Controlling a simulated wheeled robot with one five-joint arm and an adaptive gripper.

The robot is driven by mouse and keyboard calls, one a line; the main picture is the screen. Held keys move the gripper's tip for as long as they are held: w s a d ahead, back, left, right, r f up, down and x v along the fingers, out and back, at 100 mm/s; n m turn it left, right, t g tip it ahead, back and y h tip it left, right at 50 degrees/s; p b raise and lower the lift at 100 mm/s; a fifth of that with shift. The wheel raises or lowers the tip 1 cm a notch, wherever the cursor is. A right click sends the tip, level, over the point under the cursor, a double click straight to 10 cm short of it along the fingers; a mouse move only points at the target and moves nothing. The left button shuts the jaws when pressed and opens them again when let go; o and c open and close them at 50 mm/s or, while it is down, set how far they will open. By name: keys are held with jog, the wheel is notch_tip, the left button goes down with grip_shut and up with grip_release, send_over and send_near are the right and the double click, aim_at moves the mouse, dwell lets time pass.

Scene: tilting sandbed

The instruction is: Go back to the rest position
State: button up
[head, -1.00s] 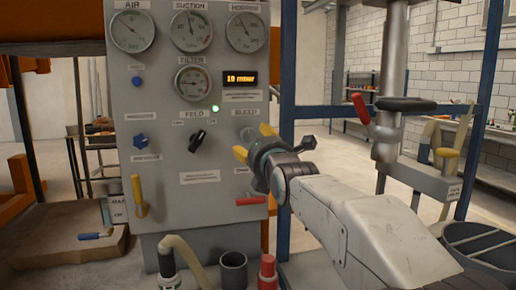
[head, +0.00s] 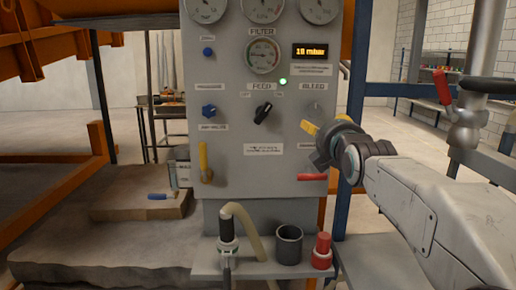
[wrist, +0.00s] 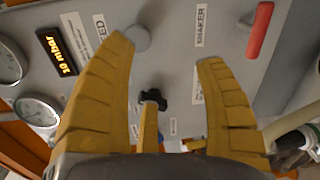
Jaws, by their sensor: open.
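My gripper (head: 312,127) is at the right side of the grey control panel (head: 228,120), near the BLEED label, in the head view. In the wrist view its yellow fingers (wrist: 168,48) are spread wide with nothing between them, and the panel face lies beyond. A black FEED knob (head: 263,113) sits left of the gripper; it also shows between the fingers in the wrist view (wrist: 153,97). A round grey knob (wrist: 138,38) is near the left fingertip. Whether any finger touches the panel cannot be told.
A red lever (head: 312,177) and a yellow lever (head: 204,162) stick out from the panel. Below, a shelf holds a hose nozzle (head: 227,235), a dark cup (head: 289,246) and a red bottle-like item (head: 322,251). A blue post (head: 356,110) stands behind my arm.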

jog(key=s+f+m+g, duration=0.35)
jog(key=f+m, duration=0.25)
jog(key=f, duration=0.3)
jog(key=s+f+m+g, duration=0.3)
jog(key=f+m+g, duration=0.1)
jog(key=f+m, duration=0.4)
jog(key=s+f+m+g, duration=0.4)
jog(key=s+f+g, duration=0.1)
jog(key=s+f, duration=0.65)
jog(key=s+f+m+g, duration=0.1)
jog(key=s+f, duration=0.2)
jog(key=s, duration=0.6)
jog(key=s+f+m+g, duration=0.1)
jog(key=s+f+g, duration=0.1)
jog(key=s, duration=0.8)
notch_tip(320, 180, up, 16)
jog(key=t+p, duration=0.2)
jog(key=p, duration=1.1)
jog(key=shift+w+d+f, duration=0.2)
jog(key=shift+w, duration=0.1)
